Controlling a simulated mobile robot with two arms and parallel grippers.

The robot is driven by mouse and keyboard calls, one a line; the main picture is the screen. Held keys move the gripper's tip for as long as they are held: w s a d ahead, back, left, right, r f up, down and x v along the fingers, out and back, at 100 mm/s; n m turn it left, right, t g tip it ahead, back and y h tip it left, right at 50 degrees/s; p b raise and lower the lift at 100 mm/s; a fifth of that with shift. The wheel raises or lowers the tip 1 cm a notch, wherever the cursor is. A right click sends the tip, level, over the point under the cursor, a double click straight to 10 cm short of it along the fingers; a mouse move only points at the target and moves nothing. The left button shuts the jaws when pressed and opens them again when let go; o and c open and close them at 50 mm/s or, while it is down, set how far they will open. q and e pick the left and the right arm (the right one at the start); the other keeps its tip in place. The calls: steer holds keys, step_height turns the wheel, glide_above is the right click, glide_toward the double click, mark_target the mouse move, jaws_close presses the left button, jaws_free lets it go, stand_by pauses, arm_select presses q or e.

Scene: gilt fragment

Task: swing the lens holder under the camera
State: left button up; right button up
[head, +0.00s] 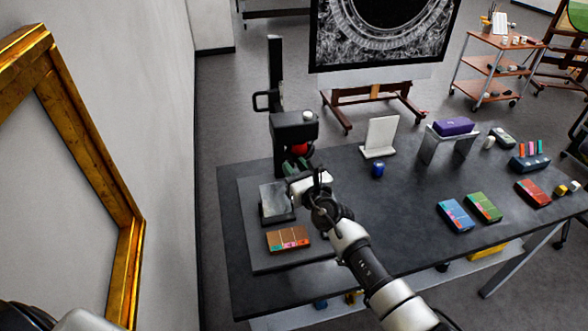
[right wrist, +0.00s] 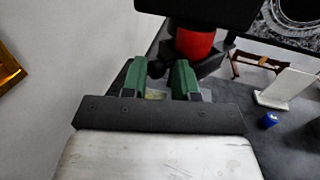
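The black camera (head: 294,128) is on a dark upright stand at the table's left end; its dark underside (right wrist: 205,12) tops the right wrist view. A red cylinder (right wrist: 195,42) in a black mount, which looks like the lens holder, is just below the camera; its red part also shows in the head view (head: 299,149). My right gripper (head: 296,166) is just below it, its green fingers (right wrist: 159,80) apart. A dark knob (right wrist: 156,68) shows in the gap between them; I cannot tell whether they touch it. My left gripper is out of view.
Below the camera are a grey plate (head: 275,201) and a brown colour-chart block (head: 288,239). To the right on the dark table are a white panel (head: 381,135), blue jar (head: 377,170) and coloured boxes (head: 456,215). A gilt frame (head: 75,125) is at left.

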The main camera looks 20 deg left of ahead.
steer(key=shift+o, duration=1.2)
steer(key=shift+s+d+r, duration=0.1)
steer(key=shift+s, duration=0.05)
steer(key=shift+s+d+p, duration=0.2)
steer(key=shift+d+p, duration=0.15)
steer(key=shift+p, duration=0.2)
steer(key=p+v, duration=0.2)
steer(key=v, duration=0.7)
steer(key=shift+s+p, duration=0.3)
steer(key=shift+s, duration=0.15)
steer(key=shift+d, duration=0.2)
